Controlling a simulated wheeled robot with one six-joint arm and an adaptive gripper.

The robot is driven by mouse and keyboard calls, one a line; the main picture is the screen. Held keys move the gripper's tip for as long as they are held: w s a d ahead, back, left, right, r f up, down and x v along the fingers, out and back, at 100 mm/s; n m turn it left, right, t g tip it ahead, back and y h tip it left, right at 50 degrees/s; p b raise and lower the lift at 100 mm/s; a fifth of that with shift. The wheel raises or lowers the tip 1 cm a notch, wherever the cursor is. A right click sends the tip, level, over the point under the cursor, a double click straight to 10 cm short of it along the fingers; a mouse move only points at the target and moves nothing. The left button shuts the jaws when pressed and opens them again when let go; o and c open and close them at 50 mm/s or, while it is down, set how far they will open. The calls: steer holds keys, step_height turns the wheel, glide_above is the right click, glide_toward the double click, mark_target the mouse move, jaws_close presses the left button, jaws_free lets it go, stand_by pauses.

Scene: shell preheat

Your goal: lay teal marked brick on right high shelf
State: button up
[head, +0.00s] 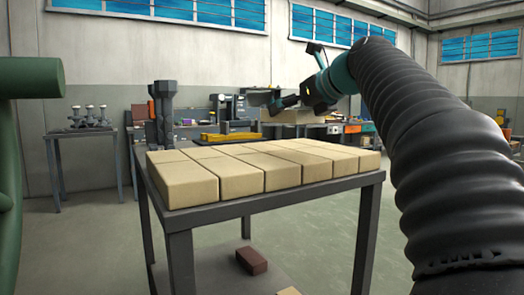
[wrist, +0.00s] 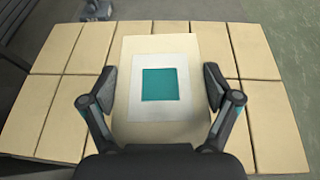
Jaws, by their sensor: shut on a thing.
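The teal marked brick (wrist: 125,50) is a pale tan block with a white label and a teal square on its top face. In the wrist view my gripper (wrist: 158,88) has one finger on each side of it and is shut on it. The head view shows my gripper (head: 288,103) small, above the far side of the grey table (head: 280,196), with a tan block (head: 296,117) just below it. The brick's underside is hidden, and I cannot tell its exact height. I cannot make out a right high shelf in either view.
Several plain tan bricks (head: 240,178) lie in rows covering the table top. A dark red brick (head: 251,260) sits on the table's lower shelf. A green frame (head: 28,80) stands at the left edge. Cluttered workbenches line the back wall; the floor right of the table is clear.

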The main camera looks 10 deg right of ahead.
steer(key=b, duration=0.2)
glide_above(262, 155)
step_height(262, 155, down, 4)
steer(key=shift+w+d+r, duration=0.1)
steer(key=shift+d, duration=0.05)
steer(key=shift+f, duration=0.25)
step_height(262, 155, down, 2)
steer(key=shift+f+b, duration=0.15)
steer(key=shift+b, duration=0.4)
steer(key=shift+f+p, duration=0.3)
steer(key=shift+f, duration=0.15)
steer(key=o, duration=1.2)
steer(key=shift+f, duration=0.15)
steer(key=shift+f+b, duration=0.15)
steer(key=shift+b, duration=0.25)
